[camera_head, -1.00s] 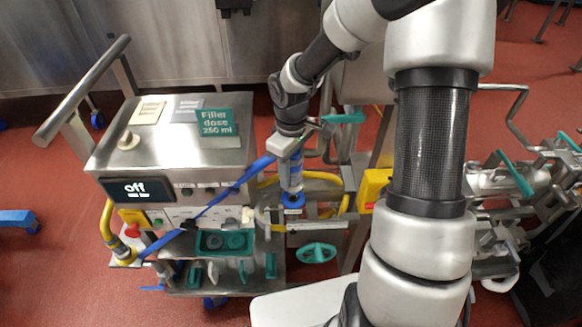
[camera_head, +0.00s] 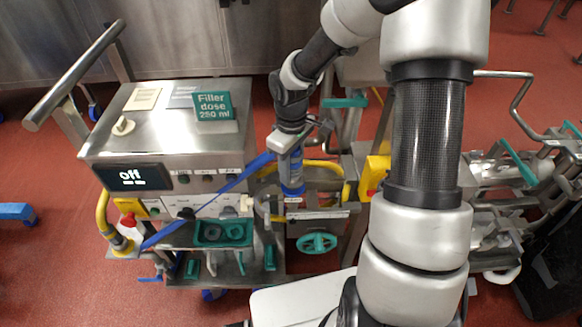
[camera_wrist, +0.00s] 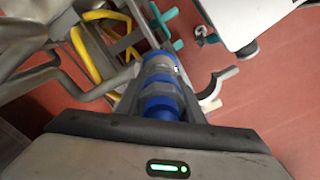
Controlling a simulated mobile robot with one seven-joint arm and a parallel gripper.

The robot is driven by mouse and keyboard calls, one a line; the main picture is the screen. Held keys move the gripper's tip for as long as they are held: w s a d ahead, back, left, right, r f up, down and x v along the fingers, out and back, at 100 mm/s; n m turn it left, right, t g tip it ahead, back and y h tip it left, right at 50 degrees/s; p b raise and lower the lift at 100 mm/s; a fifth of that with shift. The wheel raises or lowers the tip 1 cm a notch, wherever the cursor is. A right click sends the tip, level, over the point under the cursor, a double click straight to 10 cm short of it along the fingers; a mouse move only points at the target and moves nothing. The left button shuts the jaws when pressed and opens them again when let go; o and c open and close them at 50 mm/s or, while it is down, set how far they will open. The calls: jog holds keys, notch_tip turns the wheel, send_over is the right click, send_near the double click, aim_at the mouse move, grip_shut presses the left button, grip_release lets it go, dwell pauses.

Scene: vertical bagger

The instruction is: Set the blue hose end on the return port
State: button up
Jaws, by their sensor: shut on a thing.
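My gripper (camera_head: 287,145) is shut on the blue hose end (camera_head: 292,172), a blue and grey cylinder pointing down. In the wrist view my gripper (camera_wrist: 160,88) has its fingers on either side of the hose end (camera_wrist: 160,80). The blue hose (camera_head: 215,203) runs from my gripper down left across the front of the filler cart. The hose end's lower tip is in front of the pipework right of the cart. I cannot pick out the return port or tell whether the tip touches it.
The steel filler cart (camera_head: 170,140) has an "off" display (camera_head: 131,176) and a green dose sign (camera_head: 213,106). A green handwheel (camera_head: 317,243) and yellow hose (camera_head: 322,167) are close to the hose end. A yellow box (camera_head: 375,178) stands right of it.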

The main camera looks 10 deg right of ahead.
dwell(0.6)
jog(key=shift+f+b, duration=0.6)
jog(key=shift+f, duration=0.2)
jog(key=shift+f, duration=0.25)
jog(key=o, duration=1.3)
jog(key=shift+a, duration=0.1)
jog(key=shift+w+d+r, duration=0.1)
jog(key=shift+w+d, duration=0.1)
jog(key=shift+c, duration=1.3)
